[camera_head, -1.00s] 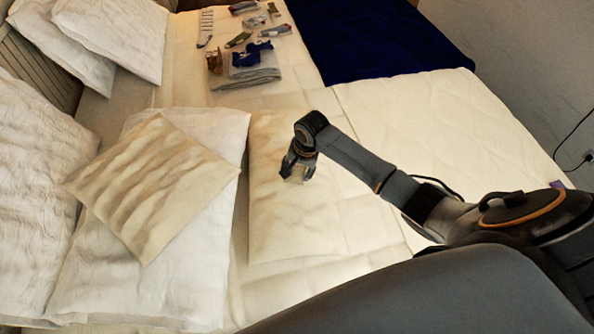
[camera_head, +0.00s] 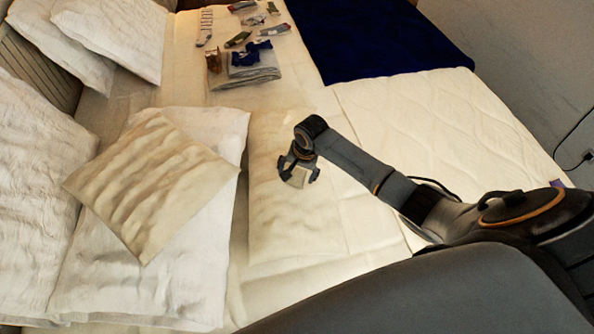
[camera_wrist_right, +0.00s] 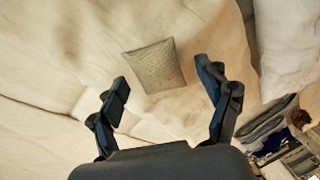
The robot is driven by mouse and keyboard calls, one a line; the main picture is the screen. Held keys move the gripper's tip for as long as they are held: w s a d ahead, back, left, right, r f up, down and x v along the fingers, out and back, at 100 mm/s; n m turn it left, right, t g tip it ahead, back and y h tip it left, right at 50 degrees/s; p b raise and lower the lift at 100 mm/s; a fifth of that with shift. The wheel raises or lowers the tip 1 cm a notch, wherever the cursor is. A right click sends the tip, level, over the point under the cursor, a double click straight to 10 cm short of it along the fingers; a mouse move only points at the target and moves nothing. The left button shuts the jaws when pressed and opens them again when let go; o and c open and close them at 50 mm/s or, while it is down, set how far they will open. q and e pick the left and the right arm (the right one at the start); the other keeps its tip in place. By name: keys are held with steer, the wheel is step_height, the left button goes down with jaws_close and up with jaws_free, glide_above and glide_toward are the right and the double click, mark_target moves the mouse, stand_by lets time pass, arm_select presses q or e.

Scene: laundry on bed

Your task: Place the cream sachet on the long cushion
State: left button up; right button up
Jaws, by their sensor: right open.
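The cream sachet (camera_head: 297,179) is a small pale square, just below my right gripper (camera_head: 299,171) in the head view. In the right wrist view the sachet (camera_wrist_right: 154,67) lies on a cream surface, beyond the fingertips of my right gripper (camera_wrist_right: 162,82) and clear of both. The right gripper is open, with its fingers spread wide. The long cushion (camera_head: 278,225) is a cream, slightly wrinkled cushion lying on the bed under the gripper and sachet; the arm hides part of its right side. My left gripper is not in view.
White pillows (camera_head: 30,190) and a tilted cream square cushion (camera_head: 155,185) lie at the left. Folded grey laundry (camera_head: 245,82), socks and small items are at the back. A dark blue blanket (camera_head: 375,40) covers the far right. The bed right of the cushion is clear.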

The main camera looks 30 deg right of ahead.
mark_target(303, 183)
steer(key=shift+r, duration=0.6)
steer(key=v, duration=1.1)
steer(key=shift+r+b, duration=0.2)
steer(key=shift+b, duration=0.15)
steer(key=shift+s, duration=0.1)
